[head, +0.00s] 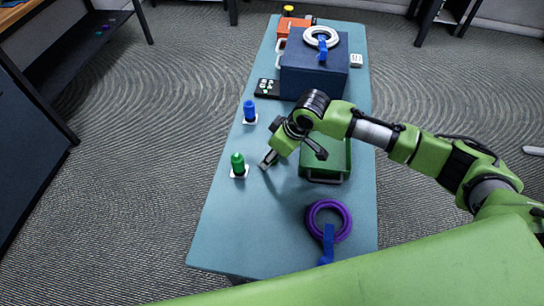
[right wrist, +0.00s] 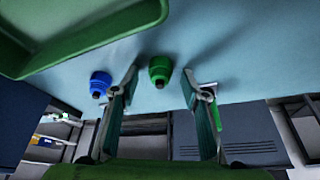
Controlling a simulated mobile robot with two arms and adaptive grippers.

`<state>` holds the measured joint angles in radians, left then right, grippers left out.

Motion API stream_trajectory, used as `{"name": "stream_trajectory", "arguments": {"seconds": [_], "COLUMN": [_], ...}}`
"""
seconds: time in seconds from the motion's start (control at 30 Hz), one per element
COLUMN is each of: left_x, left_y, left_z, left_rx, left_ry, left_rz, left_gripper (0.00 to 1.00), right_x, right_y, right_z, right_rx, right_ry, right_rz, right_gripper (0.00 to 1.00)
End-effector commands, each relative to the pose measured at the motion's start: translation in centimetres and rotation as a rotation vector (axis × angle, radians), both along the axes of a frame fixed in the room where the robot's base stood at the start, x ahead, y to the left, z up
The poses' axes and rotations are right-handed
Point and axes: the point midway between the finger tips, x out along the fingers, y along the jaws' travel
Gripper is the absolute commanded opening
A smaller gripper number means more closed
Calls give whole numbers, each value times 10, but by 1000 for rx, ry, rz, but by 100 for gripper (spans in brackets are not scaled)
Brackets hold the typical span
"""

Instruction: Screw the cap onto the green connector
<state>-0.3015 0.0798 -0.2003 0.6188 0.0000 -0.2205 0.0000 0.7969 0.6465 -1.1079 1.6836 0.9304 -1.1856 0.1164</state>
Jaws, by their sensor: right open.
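The green connector (head: 238,162) stands upright on a small white base near the table's left edge. In the right wrist view, the green connector (right wrist: 160,68), with a dark tip, shows in the gap between my fingers. My right gripper (head: 292,156) is open, to the right of the green connector and apart from it. Its two spread fingers show in the right wrist view (right wrist: 164,82) with nothing between them. I cannot make out a separate cap. My left gripper is not in view.
A blue connector (head: 249,112) stands on a white base farther back. A green bin (head: 325,172) lies beneath my right arm. A purple cable coil (head: 345,218) lies at the front. A blue bin (head: 312,82) bears a white coil (head: 321,38); a black panel (head: 264,94) lies beside it. The front left table is clear.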

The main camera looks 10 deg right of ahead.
Motion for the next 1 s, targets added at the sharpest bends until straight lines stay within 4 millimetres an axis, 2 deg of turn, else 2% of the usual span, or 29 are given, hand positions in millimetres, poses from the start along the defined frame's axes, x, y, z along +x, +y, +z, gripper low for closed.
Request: {"name": "stream_trajectory", "arguments": {"seconds": [0.27, 0.3, 0.4, 0.43, 0.8, 1.0], "left_x": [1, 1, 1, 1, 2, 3], "left_y": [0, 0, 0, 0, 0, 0], "left_z": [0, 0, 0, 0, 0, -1], "left_rx": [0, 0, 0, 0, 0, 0], "left_ry": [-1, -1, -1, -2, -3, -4], "left_rz": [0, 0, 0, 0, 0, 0], "left_gripper": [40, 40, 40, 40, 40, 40], "right_x": [0, 0, 0, 0, 0, 1], "right_y": [0, 0, 0, 0, 0, -1], "right_z": [0, 0, 0, 0, 1, 14], "right_rx": [-1, -1, -1, -1, -1, 0], "right_ry": [1, 1, 1, 1, 0, -1], "right_rz": [0, 0, 0, 0, 0, 0], "right_gripper": [41, 39, 16, 13, 13, 13]}}
